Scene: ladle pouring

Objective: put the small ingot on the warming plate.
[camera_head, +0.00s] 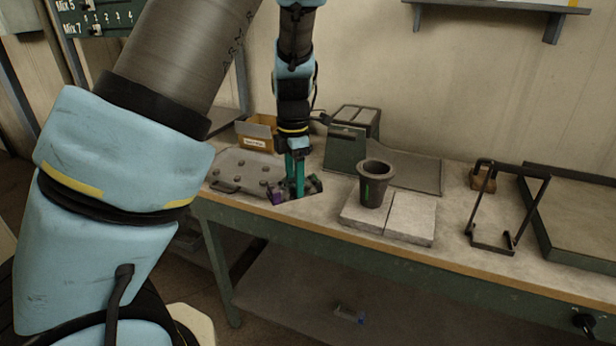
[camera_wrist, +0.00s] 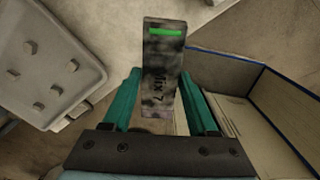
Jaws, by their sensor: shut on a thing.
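My gripper (camera_wrist: 160,75) has teal fingers and is shut on a dark mottled grey ingot (camera_wrist: 158,65). The ingot has a green stripe near its far end and the marking "Mix 7". A grey plate with rounded corners and several small raised lumps (camera_head: 232,160) lies just left of the gripper. It also shows at the left of the wrist view (camera_wrist: 75,62). I cannot tell for sure whether it is the warming plate.
An open cardboard box (camera_head: 256,134) stands behind. A dark crucible (camera_head: 375,178) stands on pale slabs (camera_head: 411,220) to the right, then a black wire stand (camera_head: 484,205).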

